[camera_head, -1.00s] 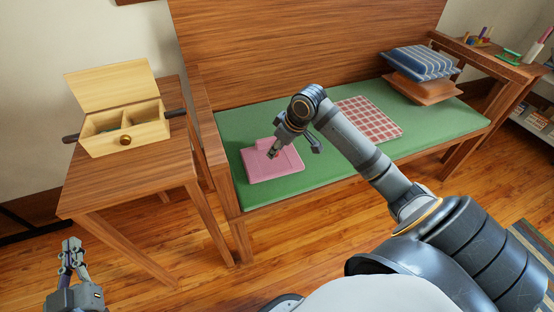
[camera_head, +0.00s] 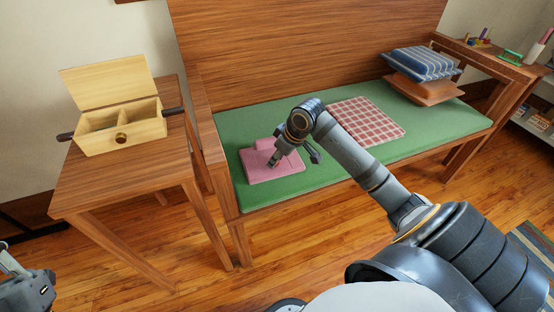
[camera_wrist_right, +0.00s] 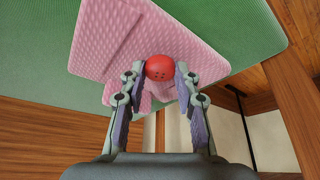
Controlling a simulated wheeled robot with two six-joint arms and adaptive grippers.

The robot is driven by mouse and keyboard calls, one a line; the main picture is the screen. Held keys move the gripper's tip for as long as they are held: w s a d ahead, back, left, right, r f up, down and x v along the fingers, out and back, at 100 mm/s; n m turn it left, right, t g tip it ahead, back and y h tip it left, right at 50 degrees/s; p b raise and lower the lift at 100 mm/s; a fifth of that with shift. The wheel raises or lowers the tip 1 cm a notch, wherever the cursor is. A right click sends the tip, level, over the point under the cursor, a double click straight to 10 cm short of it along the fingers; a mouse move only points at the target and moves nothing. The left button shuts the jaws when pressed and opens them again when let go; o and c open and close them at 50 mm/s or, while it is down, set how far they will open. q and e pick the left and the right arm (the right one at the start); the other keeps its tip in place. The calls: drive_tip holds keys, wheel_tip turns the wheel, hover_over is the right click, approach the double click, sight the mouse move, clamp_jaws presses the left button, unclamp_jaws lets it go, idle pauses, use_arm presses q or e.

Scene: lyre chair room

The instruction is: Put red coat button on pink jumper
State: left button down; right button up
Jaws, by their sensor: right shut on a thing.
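The pink jumper (camera_head: 268,168) lies folded flat on the left part of the green bench cushion, and it fills much of the right wrist view (camera_wrist_right: 155,40). The red coat button (camera_wrist_right: 159,68) is round with small dark holes and sits between the fingertips of my right gripper (camera_wrist_right: 160,76). My right gripper is shut on it, over the jumper's surface; I cannot tell if the button touches the cloth. In the head view this gripper (camera_head: 274,161) is over the jumper, and the button is not visible there. My left gripper is mostly cut off at the lower left edge.
An open wooden box (camera_head: 122,130) with compartments stands on the side table (camera_head: 130,185) at left. A red checked cloth (camera_head: 366,122) lies mid-cushion (camera_head: 325,172). Striped and brown cushions (camera_head: 421,62) are stacked at the bench's right end. A shelf (camera_head: 490,62) holds small items.

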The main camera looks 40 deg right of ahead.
drive_tip(key=shift+f, duration=0.1)
use_arm(q)
drive_tip(key=shift+s+r, duration=0.3)
drive_tip(key=shift+r, duration=0.05)
drive_tip(key=shift+w+f, duration=0.1)
use_arm(e)
drive_tip(key=o, duration=0.3)
drive_tip(key=shift+f, duration=0.1)
drive_tip(key=o, duration=0.4)
use_arm(q)
drive_tip(key=shift+w+f, duration=0.15)
drive_tip(key=shift+f, duration=0.05)
use_arm(e)
drive_tip(key=shift+o, duration=0.2)
